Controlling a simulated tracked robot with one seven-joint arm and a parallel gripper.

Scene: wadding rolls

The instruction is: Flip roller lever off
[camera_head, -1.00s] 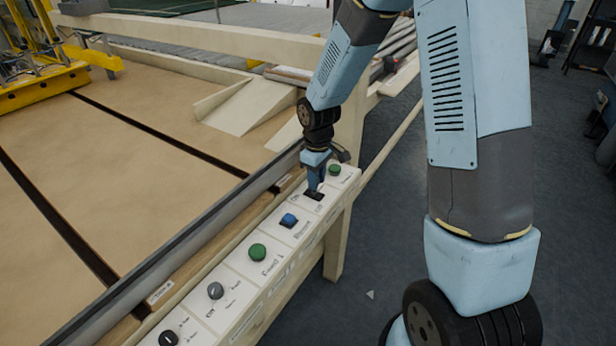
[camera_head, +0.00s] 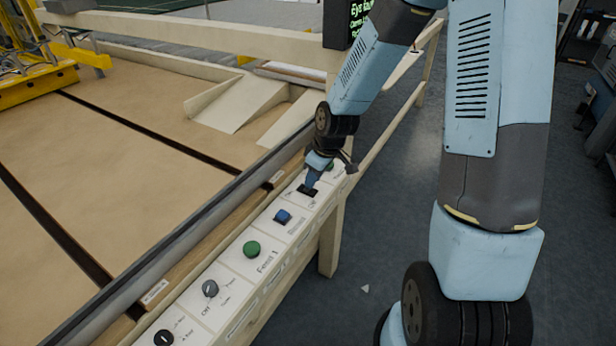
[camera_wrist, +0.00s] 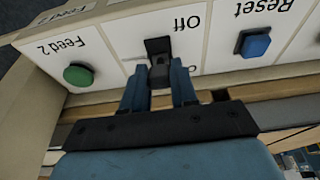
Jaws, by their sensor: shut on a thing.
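The roller lever is a small black rocker (camera_wrist: 158,52) on a white control panel (camera_head: 233,268), beside the label "Off". In the wrist view, which is upside down, my gripper (camera_wrist: 160,75) has its two blue fingers at the lever's near end, one on each side of it. The gripper is shut on the lever. In the head view my gripper (camera_head: 309,186) points down at the black switch (camera_head: 306,191) near the panel's far end and hides part of it.
A blue Reset button (camera_wrist: 255,44) and a green Feed 2 button (camera_wrist: 78,75) flank the lever. Nearer along the panel are a green Feed 1 button (camera_head: 251,249), a grey knob (camera_head: 210,288) and a black knob (camera_head: 163,338). A metal rail (camera_head: 190,233) runs beside the panel.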

